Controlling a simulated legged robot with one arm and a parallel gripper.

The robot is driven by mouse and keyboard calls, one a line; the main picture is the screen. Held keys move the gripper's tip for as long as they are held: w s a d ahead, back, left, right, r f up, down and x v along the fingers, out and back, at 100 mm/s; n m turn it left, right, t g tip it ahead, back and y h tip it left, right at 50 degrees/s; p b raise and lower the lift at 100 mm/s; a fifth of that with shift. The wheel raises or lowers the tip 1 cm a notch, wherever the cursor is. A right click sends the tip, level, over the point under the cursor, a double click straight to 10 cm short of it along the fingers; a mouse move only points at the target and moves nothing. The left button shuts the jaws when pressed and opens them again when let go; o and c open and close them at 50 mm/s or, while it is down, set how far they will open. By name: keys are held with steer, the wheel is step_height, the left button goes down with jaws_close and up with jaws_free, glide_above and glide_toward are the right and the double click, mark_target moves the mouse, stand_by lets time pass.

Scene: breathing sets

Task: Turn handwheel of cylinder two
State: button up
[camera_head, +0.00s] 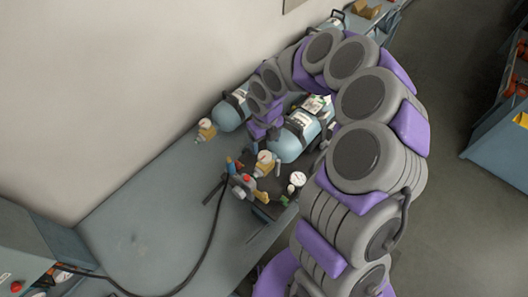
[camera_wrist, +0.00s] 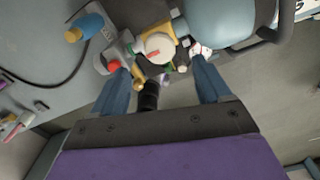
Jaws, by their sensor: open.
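In the head view a blue-grey cylinder (camera_head: 298,135) lies on the bench with a brass valve and round gauge (camera_head: 265,157) at its near end. Another cylinder (camera_head: 231,112) lies behind it. Neither number is readable. In the wrist view my gripper (camera_wrist: 160,82) is open, its two blue fingers spread below the white gauge (camera_wrist: 158,47) and brass fitting (camera_wrist: 180,29). The left fingertip overlaps the area by a red knob (camera_wrist: 114,67); contact is unclear. The cylinder (camera_wrist: 220,18) is at upper right. In the head view my fingertips cannot be made out clearly.
A manifold (camera_head: 242,184) with a red knob and black hose (camera_head: 209,240) sits on the grey bench (camera_head: 150,215). The bench's left part is mostly clear. A wall (camera_head: 100,80) borders it. A blue-grey container (camera_head: 500,140) stands across the floor at right.

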mark_target(265, 155)
step_height(265, 155, down, 6)
steer(key=shift+f, duration=0.15)
steer(key=shift+a+f, duration=0.3)
steer(key=shift+f, duration=0.2)
steer(key=shift+d, duration=0.1)
steer(key=shift+d, duration=0.1)
steer(key=shift+d, duration=0.15)
steer(key=shift+c, duration=1.2)
steer(key=c, duration=0.8)
steer(key=shift+r+m, duration=0.1)
steer(key=shift+m, duration=0.3)
